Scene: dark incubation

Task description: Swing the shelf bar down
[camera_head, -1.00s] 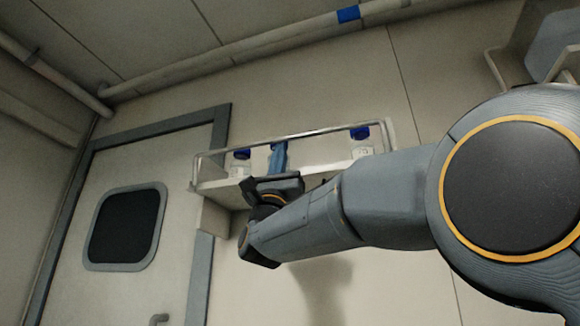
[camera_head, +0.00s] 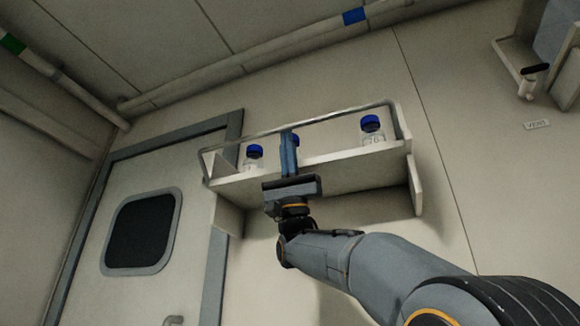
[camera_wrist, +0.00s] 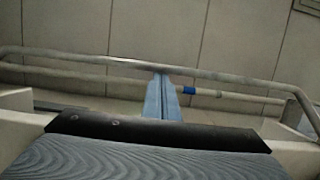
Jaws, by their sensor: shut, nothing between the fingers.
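The shelf bar (camera_head: 340,116) is a thin metal rail running across the front of a white wall shelf (camera_head: 350,158), above its front edge and bent down at both ends. My gripper (camera_head: 289,138) is shut and empty, its blue fingers pointing up in front of the shelf with their tips at about bar height. In the wrist view the bar (camera_wrist: 230,77) crosses the whole picture, and the gripper tips (camera_wrist: 160,78) overlap it from below. I cannot tell whether they touch it.
Blue-capped bottles stand on the shelf: one at left (camera_head: 254,156), one at right (camera_head: 371,130), and one mostly hidden behind my fingers. A door (camera_head: 110,215) is at left. A bracket (camera_head: 528,85) is at upper right. The wall below the shelf is clear.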

